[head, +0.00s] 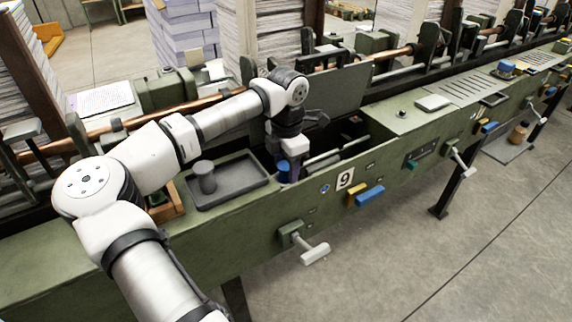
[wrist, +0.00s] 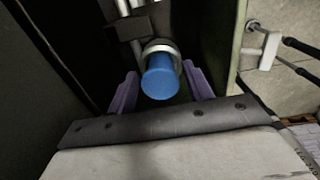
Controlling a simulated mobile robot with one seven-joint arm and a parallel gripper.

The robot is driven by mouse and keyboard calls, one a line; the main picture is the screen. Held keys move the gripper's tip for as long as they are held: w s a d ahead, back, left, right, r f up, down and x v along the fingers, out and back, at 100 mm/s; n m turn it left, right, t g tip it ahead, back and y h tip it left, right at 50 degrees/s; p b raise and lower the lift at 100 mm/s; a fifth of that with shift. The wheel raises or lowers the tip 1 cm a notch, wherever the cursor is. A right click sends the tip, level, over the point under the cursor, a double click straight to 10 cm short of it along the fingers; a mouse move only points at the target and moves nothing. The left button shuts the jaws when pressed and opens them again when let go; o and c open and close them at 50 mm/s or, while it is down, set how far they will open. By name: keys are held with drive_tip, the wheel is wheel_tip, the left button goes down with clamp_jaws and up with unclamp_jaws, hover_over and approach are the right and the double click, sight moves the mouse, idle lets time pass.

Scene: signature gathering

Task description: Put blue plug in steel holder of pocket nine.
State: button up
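The blue plug (wrist: 160,78) stands between the two purple fingers of my gripper (wrist: 160,82) in the wrist view. A steel ring (wrist: 160,48), which looks like the holder, shows at the plug's far end. I cannot tell how deep the plug sits in it. Thin dark gaps show between the plug and both fingers, so my gripper looks open around it. In the head view my gripper (head: 285,172) points down into the pocket beside the plate marked 9 (head: 345,179). The arm and the front wall hide most of the plug and holder there.
A dark tray (head: 232,184) with a grey cylinder (head: 205,177) lies left of the pocket. The green front wall (head: 400,165) runs close beside my gripper. A white-handled crank (head: 314,253) sticks out below, and yellow and blue blocks (head: 370,195) sit on the front.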

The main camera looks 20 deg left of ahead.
sight(286, 165)
drive_tip(key=shift+o, duration=0.5)
drive_tip(key=shift+r, duration=0.1)
drive_tip(key=shift+r+p, duration=0.35)
drive_tip(key=shift+r, duration=0.2)
wheel_tip(286, 165, up, 12)
drive_tip(key=b, duration=0.1)
drive_tip(key=shift+f+b, duration=0.25)
drive_tip(key=shift+b, duration=0.1)
drive_tip(key=shift+s+d, duration=0.1)
